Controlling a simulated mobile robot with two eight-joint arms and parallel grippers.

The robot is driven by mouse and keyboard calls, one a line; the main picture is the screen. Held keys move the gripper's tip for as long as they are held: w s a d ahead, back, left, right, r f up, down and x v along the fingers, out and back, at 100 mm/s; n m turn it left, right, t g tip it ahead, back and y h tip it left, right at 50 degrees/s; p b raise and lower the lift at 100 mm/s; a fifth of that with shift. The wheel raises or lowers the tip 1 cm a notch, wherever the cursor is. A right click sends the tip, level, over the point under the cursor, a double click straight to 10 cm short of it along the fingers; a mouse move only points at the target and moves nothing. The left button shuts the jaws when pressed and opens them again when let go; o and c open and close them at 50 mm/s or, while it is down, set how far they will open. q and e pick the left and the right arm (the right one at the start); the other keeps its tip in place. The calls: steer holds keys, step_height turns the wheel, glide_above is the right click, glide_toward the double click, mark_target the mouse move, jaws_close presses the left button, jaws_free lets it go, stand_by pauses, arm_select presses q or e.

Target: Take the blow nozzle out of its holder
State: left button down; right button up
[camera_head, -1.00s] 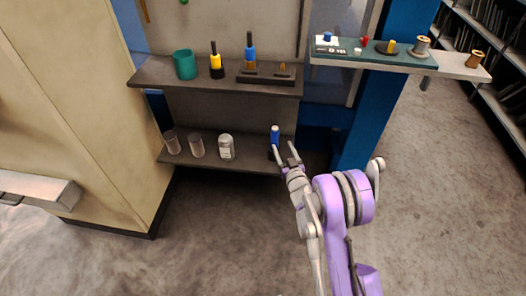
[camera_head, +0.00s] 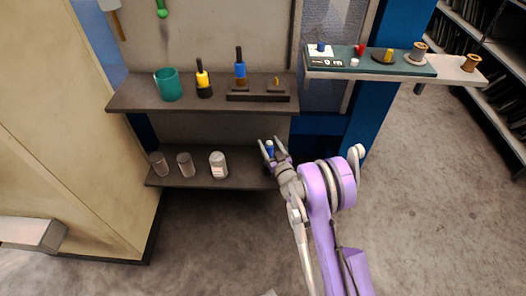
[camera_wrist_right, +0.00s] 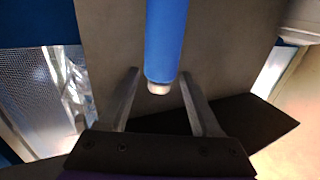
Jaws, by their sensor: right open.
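The blow nozzle, as I take it, is a blue cylinder with a pale tip (camera_head: 270,149), upright at the right end of the lower shelf. In the right wrist view it is large, a blue body (camera_wrist_right: 165,40) with a pale end. Its holder is mostly hidden behind my gripper. My right gripper (camera_head: 271,141) is open, with its fingers on either side of the blue cylinder in the head view. In the right wrist view the open fingers (camera_wrist_right: 159,74) flank its pale end, with gaps on both sides. My left gripper is not in view.
The lower shelf (camera_head: 245,177) also holds a white jar (camera_head: 218,164) and two grey cups (camera_head: 185,165). The upper shelf (camera_head: 135,97) above carries a green cup (camera_head: 168,84), a yellow-and-black tool (camera_head: 203,83) and a blue-handled tool (camera_head: 240,70). A green-topped ledge (camera_head: 395,66) stands at right.

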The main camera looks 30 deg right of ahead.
steer(key=shift+w, duration=0.25)
steer(key=shift+s+r, duration=0.1)
steer(key=shift+s, duration=0.05)
steer(key=shift+s+d, duration=0.1)
steer(key=shift+c, duration=1.1)
jaws_close()
